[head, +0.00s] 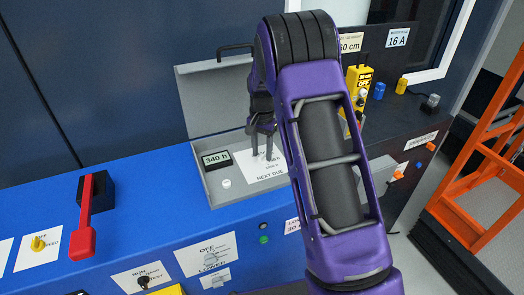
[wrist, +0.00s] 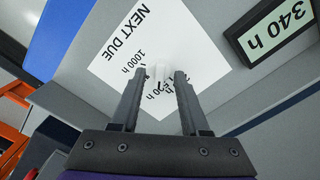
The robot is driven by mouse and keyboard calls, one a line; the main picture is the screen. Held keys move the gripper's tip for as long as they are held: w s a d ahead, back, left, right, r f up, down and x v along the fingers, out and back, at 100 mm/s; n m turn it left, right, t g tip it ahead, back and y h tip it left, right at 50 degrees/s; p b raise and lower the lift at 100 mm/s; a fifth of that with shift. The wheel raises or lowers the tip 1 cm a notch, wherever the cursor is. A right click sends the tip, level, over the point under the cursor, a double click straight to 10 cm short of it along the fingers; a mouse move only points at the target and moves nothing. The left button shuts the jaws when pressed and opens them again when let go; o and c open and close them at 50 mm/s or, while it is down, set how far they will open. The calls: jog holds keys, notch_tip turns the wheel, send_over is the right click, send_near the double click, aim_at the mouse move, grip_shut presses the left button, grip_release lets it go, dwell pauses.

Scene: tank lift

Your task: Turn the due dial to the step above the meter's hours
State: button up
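The meter display (head: 217,159) reads 340 h inside an open grey box; it also shows in the wrist view (wrist: 272,32). Beside it is a white NEXT DUE plate (head: 268,172), also in the wrist view (wrist: 118,45). On the plate a pale due dial (wrist: 163,70) shows faintly between my fingertips. A 1000 h mark is readable; other hour marks are partly hidden by the fingers, and the dial's setting cannot be read. My gripper (head: 263,150) points down over the plate, its fingers apart on either side of the dial (wrist: 158,75). Contact is not clear.
The grey box (head: 203,97) has its lid raised behind my gripper. A small white button (head: 227,183) sits below the display. A red lever (head: 85,225) and several labelled knobs stand on the blue panel. An orange frame (head: 480,170) is at right.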

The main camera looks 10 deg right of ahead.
aim_at(262, 155)
notch_tip(262, 155, up, 17)
jog(key=p, duration=0.1)
jog(key=shift+r+p, duration=0.2)
jog(key=shift+p, duration=0.1)
dwell(0.4)
